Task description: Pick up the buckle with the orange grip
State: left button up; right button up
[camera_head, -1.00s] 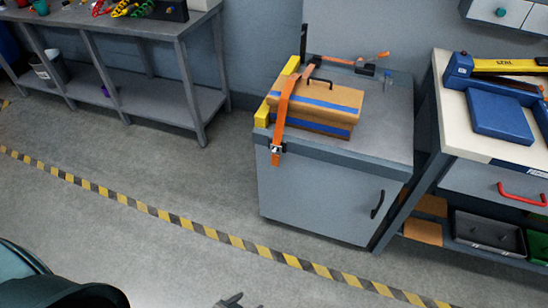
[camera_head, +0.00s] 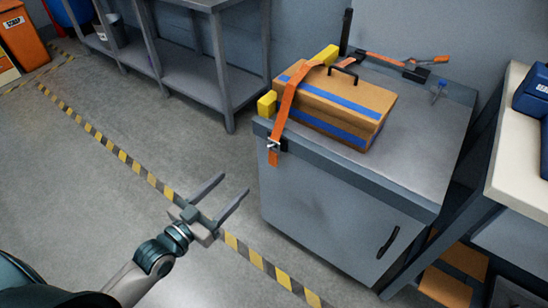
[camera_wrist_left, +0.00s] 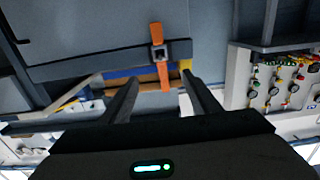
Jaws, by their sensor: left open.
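An orange strap (camera_head: 284,108) lies over a wooden box with blue bands (camera_head: 330,98) on a grey cabinet and hangs over the front edge. A small metal buckle (camera_head: 277,146) sits on its hanging part; it also shows in the left wrist view (camera_wrist_left: 158,52). A dark buckle with an orange grip (camera_head: 418,70) lies at the back of the cabinet top, its orange end pointing right. My left gripper (camera_head: 234,184) is open and empty, in front of the cabinet and left of it, apart from strap and buckles. My right gripper is not in view.
Yellow blocks (camera_head: 267,104) stand at the box's left side. A white-topped bench (camera_head: 520,140) stands to the right, a grey shelf table (camera_head: 200,75) at the back left. The floor before the cabinet is clear.

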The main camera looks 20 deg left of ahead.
pick_arm(q)
jog(key=shift+r, duration=0.3)
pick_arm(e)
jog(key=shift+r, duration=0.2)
pick_arm(q)
send_near(273, 153)
notch_tip(273, 153, up, 4)
jog(key=w, duration=0.1)
jog(key=shift+x, duration=0.8)
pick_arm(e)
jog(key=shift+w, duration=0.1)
pick_arm(q)
jog(key=shift+d+f, duration=0.1)
jog(key=x, duration=0.5)
jog(key=shift+f, duration=0.25)
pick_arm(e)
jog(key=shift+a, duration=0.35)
pick_arm(q)
jog(key=shift+c, duration=0.3)
